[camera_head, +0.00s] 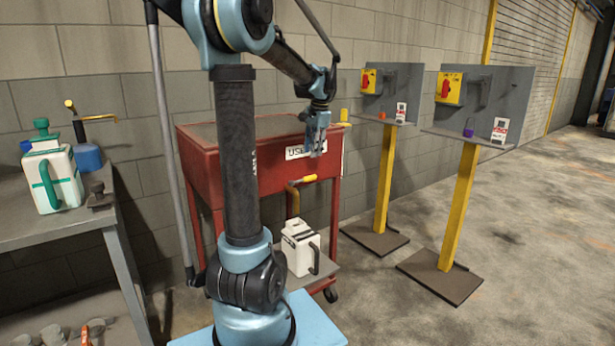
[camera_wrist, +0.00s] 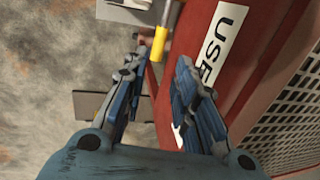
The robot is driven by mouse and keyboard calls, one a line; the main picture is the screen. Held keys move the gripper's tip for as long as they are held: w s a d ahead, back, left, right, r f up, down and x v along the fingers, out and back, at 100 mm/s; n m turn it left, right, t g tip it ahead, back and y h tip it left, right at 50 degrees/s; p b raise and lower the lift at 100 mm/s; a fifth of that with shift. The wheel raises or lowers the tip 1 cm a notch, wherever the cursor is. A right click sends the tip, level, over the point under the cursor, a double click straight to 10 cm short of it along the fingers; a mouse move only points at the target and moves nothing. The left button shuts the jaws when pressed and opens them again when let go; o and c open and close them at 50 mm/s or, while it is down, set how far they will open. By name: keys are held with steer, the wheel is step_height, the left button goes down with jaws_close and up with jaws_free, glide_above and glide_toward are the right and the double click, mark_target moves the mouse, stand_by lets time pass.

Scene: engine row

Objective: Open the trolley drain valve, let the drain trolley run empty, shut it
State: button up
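The drain trolley (camera_head: 218,160) is a red cart with a mesh top and a white label, partly hidden by my arm. Its valve has a yellow lever handle (camera_head: 304,179) on a brass pipe (camera_head: 293,202) below the label. A white jug (camera_head: 300,250) stands on the low shelf under the pipe. My gripper (camera_head: 316,150) hangs in front of the label, above the yellow handle. In the wrist view my gripper (camera_wrist: 158,68) is open and empty, with the yellow handle (camera_wrist: 159,43) beyond the fingertips. I cannot see any liquid.
A grey bench (camera_head: 50,228) with a green-and-white jug (camera_head: 52,180) stands at the left. Two yellow-post stands (camera_head: 384,180) (camera_head: 460,205) with red-and-yellow switch boxes are at the right. The floor at the front right is clear.

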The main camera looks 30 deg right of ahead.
mark_target(304, 180)
steer(key=f, duration=0.3)
steer(key=w+f, duration=0.1)
steer(key=f, duration=0.3)
steer(key=w+f, duration=0.1)
steer(key=f, duration=0.3)
steer(key=shift+w+a+f, duration=0.1)
steer(key=shift+f, duration=0.1)
jaws_close()
